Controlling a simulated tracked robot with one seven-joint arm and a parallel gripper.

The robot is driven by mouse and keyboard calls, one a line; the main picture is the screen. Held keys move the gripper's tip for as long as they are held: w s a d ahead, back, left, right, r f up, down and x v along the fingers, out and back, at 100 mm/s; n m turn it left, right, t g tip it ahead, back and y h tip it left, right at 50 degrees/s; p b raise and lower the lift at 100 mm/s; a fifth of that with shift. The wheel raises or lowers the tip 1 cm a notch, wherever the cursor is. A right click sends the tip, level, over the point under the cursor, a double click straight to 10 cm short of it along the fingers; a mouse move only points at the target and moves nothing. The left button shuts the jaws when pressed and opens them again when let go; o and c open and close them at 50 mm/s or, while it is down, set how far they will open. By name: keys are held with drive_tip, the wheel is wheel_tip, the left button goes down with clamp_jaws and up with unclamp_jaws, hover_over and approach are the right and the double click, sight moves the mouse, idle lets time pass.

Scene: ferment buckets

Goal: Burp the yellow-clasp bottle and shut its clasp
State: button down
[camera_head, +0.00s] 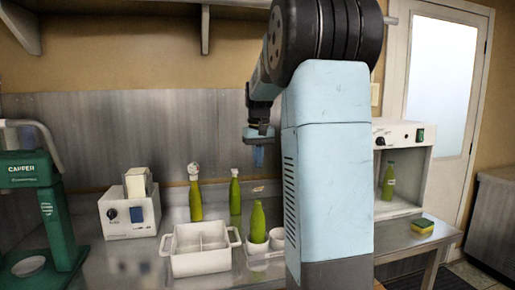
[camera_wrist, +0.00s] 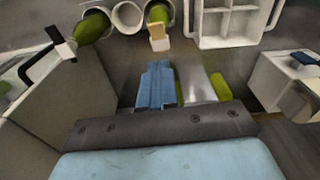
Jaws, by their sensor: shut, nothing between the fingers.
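A green bottle (camera_head: 257,223) stands upright in the left cup of a white holder (camera_head: 251,262). In the wrist view this bottle (camera_wrist: 158,13) has a tan-yellow and white clasp piece (camera_wrist: 158,33) at its mouth. I cannot tell whether the clasp is latched. My gripper (camera_head: 258,157) hangs above and behind the bottle in the head view, touching nothing that I can see. In the wrist view its blue fingers (camera_wrist: 157,88) are together and empty. Another green bottle (camera_wrist: 92,26) with a white and dark clasp sits in the holder; my arm hides it in the head view.
A white divided crate (camera_head: 200,262) stands left of the holder. Two green bottles (camera_head: 195,198) (camera_head: 235,194) stand behind. A white switch box (camera_head: 128,217), green capper (camera_head: 55,210), white cabinet with a bottle (camera_head: 388,182) and sponge (camera_head: 422,226) are around. The holder's middle cup (camera_wrist: 127,15) is empty.

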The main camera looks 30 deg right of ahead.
drive_tip(key=shift+s+a+f, duration=0.1)
drive_tip(key=shift+s+f, duration=0.2)
drive_tip(key=shift+f, duration=0.55)
drive_tip(key=shift+s+a+f, duration=0.1)
drive_tip(key=shift+s+f, duration=0.25)
drive_tip(key=shift+f, duration=0.45)
drive_tip(key=shift+s+a+f, duration=0.1)
drive_tip(key=shift+s+f, duration=0.2)
drive_tip(key=shift+f, duration=0.55)
drive_tip(key=shift+d, duration=0.1)
